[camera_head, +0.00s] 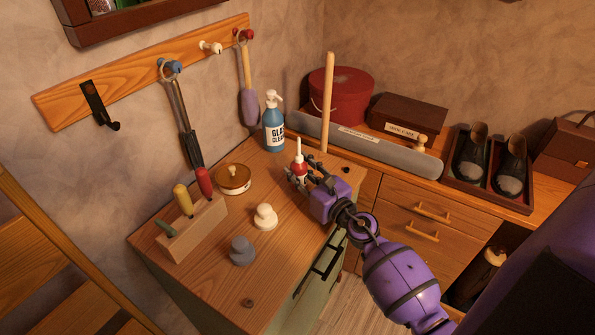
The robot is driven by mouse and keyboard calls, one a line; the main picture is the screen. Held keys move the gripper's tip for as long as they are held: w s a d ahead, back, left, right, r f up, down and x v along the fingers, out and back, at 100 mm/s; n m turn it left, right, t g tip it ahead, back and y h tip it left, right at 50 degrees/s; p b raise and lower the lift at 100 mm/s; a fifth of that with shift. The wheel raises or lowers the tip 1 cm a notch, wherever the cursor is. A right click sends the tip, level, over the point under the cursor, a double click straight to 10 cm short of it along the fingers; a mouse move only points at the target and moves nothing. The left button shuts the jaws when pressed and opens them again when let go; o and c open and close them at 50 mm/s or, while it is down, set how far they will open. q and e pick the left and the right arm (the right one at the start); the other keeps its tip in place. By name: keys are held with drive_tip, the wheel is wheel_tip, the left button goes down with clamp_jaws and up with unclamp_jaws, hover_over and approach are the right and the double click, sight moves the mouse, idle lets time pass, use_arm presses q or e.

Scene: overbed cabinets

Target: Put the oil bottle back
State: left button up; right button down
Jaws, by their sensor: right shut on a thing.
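The oil bottle (299,170) is small and red with a white pointed nozzle. It is upright, at the far right part of the wooden cabinet top (205,285). My right gripper (301,182) reaches in from the right and is shut on the bottle; its dark fingers hide the bottle's lower part. I cannot tell whether the bottle touches the top or is held just above it. My left gripper is not in view.
A blue glass cleaner bottle (273,125) stands behind the oil bottle. A round tin (233,182), a white knob-shaped piece (265,217), a grey one (242,251) and a wooden block with coloured handles (195,230) stand to the left. The front left top is mostly clear.

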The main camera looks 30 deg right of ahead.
drive_tip(key=shift+w+f, duration=0.15)
drive_tip(key=shift+f, duration=0.05)
drive_tip(key=c, duration=1.5)
unclamp_jaws()
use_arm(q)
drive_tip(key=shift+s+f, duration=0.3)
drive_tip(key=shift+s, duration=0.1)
use_arm(e)
drive_tip(key=shift+o, duration=1.4)
drive_tip(key=shift+r, duration=0.15)
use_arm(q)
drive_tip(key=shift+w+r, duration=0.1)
use_arm(e)
drive_tip(key=shift+s+r, duration=0.2)
drive_tip(key=s, duration=0.3)
drive_tip(key=s+d+b, duration=0.1)
drive_tip(key=s, duration=0.3)
drive_tip(key=s+b, duration=0.1)
drive_tip(key=s, duration=0.2)
drive_tip(key=shift+s+d+f, duration=0.25)
drive_tip(key=shift+s, duration=0.15)
drive_tip(key=shift+s+r+b, duration=0.15)
drive_tip(key=shift+s+b, duration=0.2)
drive_tip(key=shift+s, duration=0.05)
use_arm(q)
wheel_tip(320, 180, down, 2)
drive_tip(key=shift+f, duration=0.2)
use_arm(e)
drive_tip(key=shift+r, duration=0.1)
